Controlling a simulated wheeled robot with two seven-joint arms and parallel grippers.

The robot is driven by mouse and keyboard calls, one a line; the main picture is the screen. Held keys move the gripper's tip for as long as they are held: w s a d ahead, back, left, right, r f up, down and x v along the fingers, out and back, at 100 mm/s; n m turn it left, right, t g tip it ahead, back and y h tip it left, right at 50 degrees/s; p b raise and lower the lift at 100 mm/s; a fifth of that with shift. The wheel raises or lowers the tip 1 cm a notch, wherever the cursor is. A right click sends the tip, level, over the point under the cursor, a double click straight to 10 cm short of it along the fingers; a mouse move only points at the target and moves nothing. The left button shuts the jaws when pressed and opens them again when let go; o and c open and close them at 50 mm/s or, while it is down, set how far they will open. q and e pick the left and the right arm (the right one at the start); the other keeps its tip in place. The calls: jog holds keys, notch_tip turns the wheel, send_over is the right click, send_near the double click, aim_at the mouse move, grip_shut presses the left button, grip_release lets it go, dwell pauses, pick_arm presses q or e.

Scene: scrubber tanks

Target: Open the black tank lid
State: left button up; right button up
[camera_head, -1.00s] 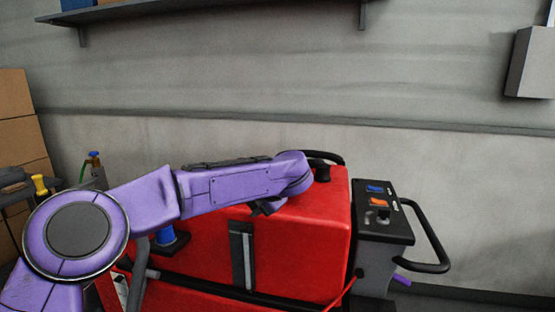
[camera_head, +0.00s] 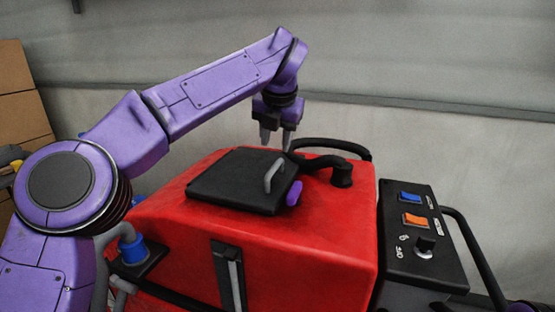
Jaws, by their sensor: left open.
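The black tank lid (camera_head: 235,180) lies flat and shut on top of the red tank (camera_head: 310,245). My left gripper (camera_head: 276,141) points down above and behind the lid, close to the handle in the picture. Its two fingers are apart with nothing between them. It appears clear of the lid and handle.
A black hose fitting (camera_head: 341,175) and a curved black bar rise behind the lid. A control panel (camera_head: 412,230) with blue and orange switches is at right, beside a black push handle (camera_head: 475,255). A blue-capped hose (camera_head: 132,250) is at left. Cardboard boxes (camera_head: 22,95) stand far left.

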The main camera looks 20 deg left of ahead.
aim_at(274, 167)
pick_arm(q)
jog(key=x, duration=0.8)
jog(key=shift+w+d+f, duration=0.1)
jog(key=shift+f, duration=0.2)
jog(key=shift+s+r, duration=0.2)
jog(key=shift+s, duration=0.15)
grip_shut()
